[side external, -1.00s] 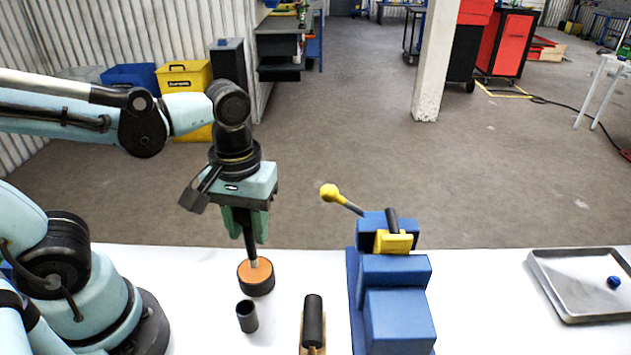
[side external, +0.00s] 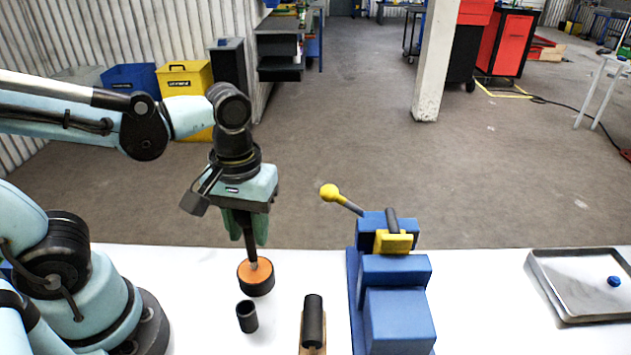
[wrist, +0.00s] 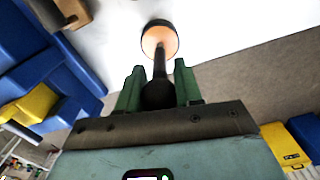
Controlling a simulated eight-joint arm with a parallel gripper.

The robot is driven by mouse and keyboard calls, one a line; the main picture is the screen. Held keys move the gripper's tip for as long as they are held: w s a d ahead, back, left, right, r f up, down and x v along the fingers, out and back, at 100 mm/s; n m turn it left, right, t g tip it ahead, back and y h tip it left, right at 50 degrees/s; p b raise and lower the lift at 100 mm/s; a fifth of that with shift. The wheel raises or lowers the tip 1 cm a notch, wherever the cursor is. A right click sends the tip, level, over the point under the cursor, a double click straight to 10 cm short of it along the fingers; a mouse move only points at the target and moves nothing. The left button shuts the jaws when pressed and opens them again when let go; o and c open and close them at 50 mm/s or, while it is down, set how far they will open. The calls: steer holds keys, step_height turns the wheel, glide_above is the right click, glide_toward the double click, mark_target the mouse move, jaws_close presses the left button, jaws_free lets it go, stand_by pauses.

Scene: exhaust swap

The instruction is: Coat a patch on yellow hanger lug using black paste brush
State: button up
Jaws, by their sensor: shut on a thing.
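My gripper (side external: 246,232) points down and is shut on the black paste brush (side external: 251,246). In the wrist view the brush (wrist: 159,65) stands between my green fingers (wrist: 159,80). Its lower end meets the orange top of a round black pot (side external: 256,280); the pot also shows in the wrist view (wrist: 160,36). I cannot tell how deep the tip sits. The yellow hanger lug (side external: 394,243) is on the blue fixture (side external: 398,318), right of my gripper, with a dark rod above it. In the wrist view the lug (wrist: 36,103) is at the left.
A small dark cup (side external: 247,316) stands just in front of the pot. A black cylinder (side external: 313,318) on a wooden piece lies between pot and fixture. A yellow-knobbed lever (side external: 331,192) sticks up from the fixture. A metal tray (side external: 575,290) with a blue piece stands far right.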

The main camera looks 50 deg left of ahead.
steer(key=shift+f, duration=0.5)
stand_by(1.2)
steer(key=shift+r, duration=0.1)
steer(key=shift+r, duration=3.5)
steer(key=shift+w, duration=0.1)
